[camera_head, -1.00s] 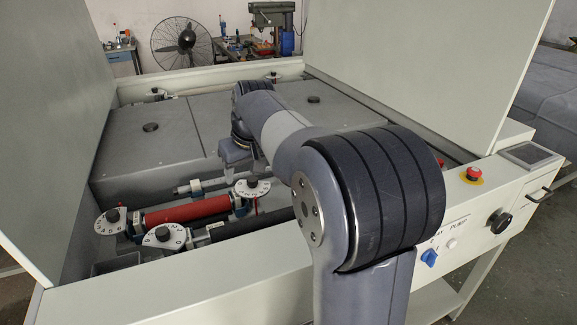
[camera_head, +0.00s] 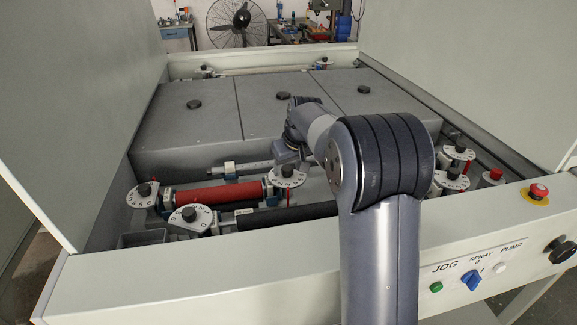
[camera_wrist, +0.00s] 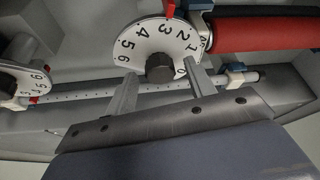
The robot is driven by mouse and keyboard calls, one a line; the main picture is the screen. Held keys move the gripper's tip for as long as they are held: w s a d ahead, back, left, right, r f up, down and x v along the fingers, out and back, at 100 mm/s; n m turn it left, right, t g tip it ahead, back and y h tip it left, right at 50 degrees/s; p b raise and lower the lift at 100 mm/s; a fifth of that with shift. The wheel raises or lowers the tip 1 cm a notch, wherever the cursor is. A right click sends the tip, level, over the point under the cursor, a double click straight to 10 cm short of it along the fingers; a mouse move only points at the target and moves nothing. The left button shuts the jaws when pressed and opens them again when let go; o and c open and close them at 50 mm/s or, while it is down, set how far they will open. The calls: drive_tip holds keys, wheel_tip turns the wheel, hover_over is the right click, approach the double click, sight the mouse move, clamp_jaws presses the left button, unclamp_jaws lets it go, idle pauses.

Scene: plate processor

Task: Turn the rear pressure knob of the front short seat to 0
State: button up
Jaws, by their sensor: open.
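In the wrist view a black knob (camera_wrist: 160,68) sits on a white dial (camera_wrist: 128,46) numbered 0 to 6. A red pointer (camera_wrist: 169,9) stands at the dial's far edge, near the 3 and 2. My gripper (camera_wrist: 160,74) is open, with one finger on each side of the knob; I cannot tell whether they touch it. In the head view my gripper (camera_head: 288,157) is by the dial (camera_head: 290,179) at the right end of the red roller (camera_head: 218,193). The arm partly blocks that view, and the fingertips are not clear there.
A second dial (camera_wrist: 12,82) shows at the left in the wrist view. In the head view, other dials stand at the left (camera_head: 189,217) and right (camera_head: 451,180). A dark roller (camera_head: 275,215) lies in front. Grey covers (camera_head: 275,120) fill the back, and tall panels flank the machine.

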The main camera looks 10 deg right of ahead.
drive_tip(key=shift+w+f, duration=0.1)
drive_tip(key=shift+f, duration=0.25)
drive_tip(key=shift+c, duration=0.4)
drive_tip(key=c, duration=0.9)
